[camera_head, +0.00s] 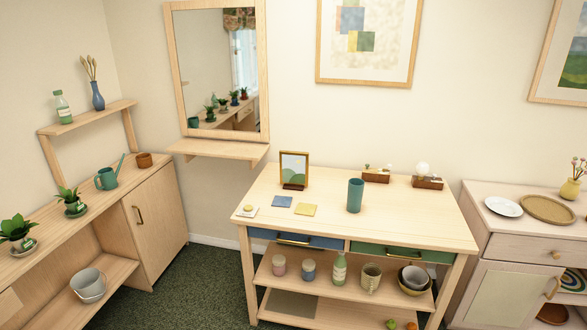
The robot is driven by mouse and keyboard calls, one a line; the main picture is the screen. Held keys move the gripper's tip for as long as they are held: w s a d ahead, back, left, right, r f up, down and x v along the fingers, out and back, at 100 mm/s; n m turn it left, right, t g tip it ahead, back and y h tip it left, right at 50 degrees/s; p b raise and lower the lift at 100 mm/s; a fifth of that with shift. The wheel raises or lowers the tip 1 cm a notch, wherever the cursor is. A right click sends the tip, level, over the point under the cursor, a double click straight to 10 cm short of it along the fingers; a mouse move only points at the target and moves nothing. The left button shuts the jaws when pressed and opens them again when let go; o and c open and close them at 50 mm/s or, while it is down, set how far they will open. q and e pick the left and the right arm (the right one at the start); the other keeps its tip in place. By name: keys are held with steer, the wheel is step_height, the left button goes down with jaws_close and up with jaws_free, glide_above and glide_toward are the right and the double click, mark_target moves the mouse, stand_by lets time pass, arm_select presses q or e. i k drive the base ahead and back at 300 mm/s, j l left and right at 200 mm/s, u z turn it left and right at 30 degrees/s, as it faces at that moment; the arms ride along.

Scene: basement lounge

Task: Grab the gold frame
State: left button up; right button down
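A small gold frame (294,168) with a green landscape picture stands upright in a dark wooden base on the back left part of the light wood table (400,218). Nothing touches it except its base and the table below. Neither of my grippers shows in the head view.
Coasters (306,210) lie in front of the frame, and a teal cup (355,195) stands to its right. Two small wooden planters, one of them (375,176), sit at the back. A shelf unit (120,215) with plants is at left, a cabinet (520,250) at right. Green carpet (190,285) lies between.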

mark_target(294, 165)
steer(key=i+u, duration=0.3)
steer(key=i, duration=1.1)
